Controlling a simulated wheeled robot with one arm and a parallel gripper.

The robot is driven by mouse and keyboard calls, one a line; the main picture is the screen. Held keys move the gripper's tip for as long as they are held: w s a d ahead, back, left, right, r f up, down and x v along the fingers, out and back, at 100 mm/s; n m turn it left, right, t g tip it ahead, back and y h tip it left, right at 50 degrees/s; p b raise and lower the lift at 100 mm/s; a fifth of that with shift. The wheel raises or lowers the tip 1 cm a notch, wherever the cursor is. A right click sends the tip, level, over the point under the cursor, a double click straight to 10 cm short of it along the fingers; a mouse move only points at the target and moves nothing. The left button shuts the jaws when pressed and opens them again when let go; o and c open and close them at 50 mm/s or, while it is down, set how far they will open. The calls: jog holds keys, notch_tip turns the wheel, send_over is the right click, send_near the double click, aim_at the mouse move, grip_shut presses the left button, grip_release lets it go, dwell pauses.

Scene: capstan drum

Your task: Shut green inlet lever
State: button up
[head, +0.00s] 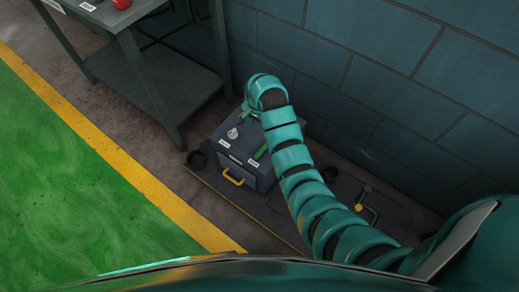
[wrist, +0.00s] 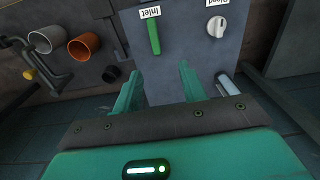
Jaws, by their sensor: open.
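The green inlet lever (wrist: 154,38) is a short bar on the grey top of a box (wrist: 180,62), beside a label reading Inlet (wrist: 149,12). In the wrist view it lies nearly along the picture's vertical, beyond the fingertips. My gripper (wrist: 159,75) is open and empty, its two teal fingers apart over the panel, with a gap to the lever. In the head view the lever (head: 262,152) shows as a green strip beside my arm. My arm's end curls over the box's back edge there, and it hides the fingers.
A white round knob (wrist: 217,25) sits beside the lever under a Bleed label. The box has a yellow handle (head: 233,178) in front. A bench (head: 150,75) stands left, a block wall (head: 390,75) behind. An orange cup (wrist: 84,46) and bent pipe (head: 372,213) lie beside the box.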

aim_at(260, 153)
jog(key=shift+m, duration=0.3)
jog(key=f+b, duration=0.1)
jog(key=f, duration=0.5)
jog(key=f+b, duration=0.1)
jog(key=f, duration=0.4)
jog(key=s+f+b, duration=0.1)
jog(key=f, duration=0.5)
jog(key=shift+d+f, duration=0.15)
jog(key=shift+f, duration=0.2)
grip_shut()
